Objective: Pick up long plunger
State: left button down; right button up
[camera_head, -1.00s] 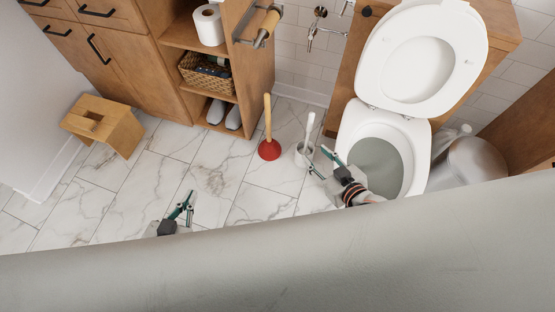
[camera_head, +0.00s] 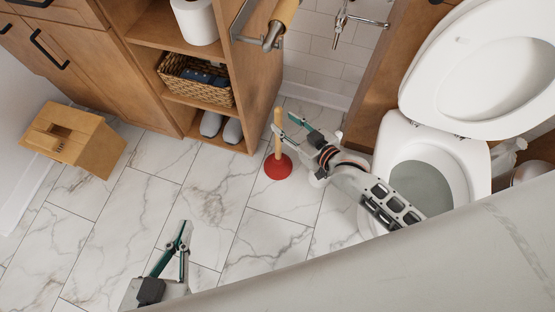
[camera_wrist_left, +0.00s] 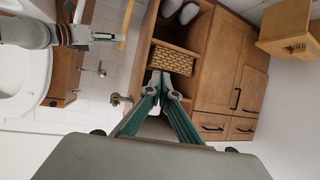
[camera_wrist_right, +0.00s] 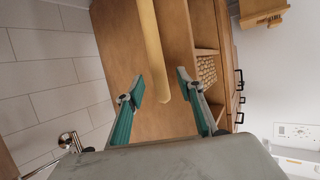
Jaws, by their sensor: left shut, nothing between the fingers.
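The long plunger has a red cup (camera_head: 278,167) standing on the tiled floor and a pale wooden handle (camera_head: 278,130) rising from it. My right gripper (camera_head: 287,126) is open at the upper part of the handle. In the right wrist view, the handle (camera_wrist_right: 160,50) runs down between the two spread fingers, nearer the right-hand one; I cannot tell whether it touches. The left wrist view also shows part of the handle (camera_wrist_left: 126,25). My left gripper (camera_head: 183,230) is shut and empty over the floor at lower left, its fingertips together in the left wrist view (camera_wrist_left: 160,82).
The open toilet (camera_head: 440,155) stands right of the plunger, close to my right arm. The floor (camera_head: 200,190) between stool and plunger is clear.

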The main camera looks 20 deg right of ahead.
aim_at(281, 122)
jog(key=w+f, duration=0.1)
jog(key=w+a+f+b, duration=0.1)
jog(key=shift+w+f+b, duration=0.2)
jog(key=shift+w+b, duration=0.1)
jog(key=shift+w, duration=0.05)
jog(key=shift+w+a, duration=0.15)
jog(key=shift+w, duration=0.2)
jog(key=shift+w+a+r, duration=0.1)
jog(key=shift+w+r, duration=0.05)
jog(key=shift+w, duration=0.15)
grip_shut()
jog(key=shift+r, duration=0.15)
pick_arm(q)
jog(key=shift+w+d+r+n+h, duration=0.15)
jog(key=shift+d+n, duration=0.15)
jog(key=shift+d, duration=0.2)
jog(key=shift+s+d+r+n+h, duration=0.15)
jog(key=shift+d+n, duration=0.15)
jog(key=shift+d, duration=0.15)
jog(key=shift+w, duration=0.1)
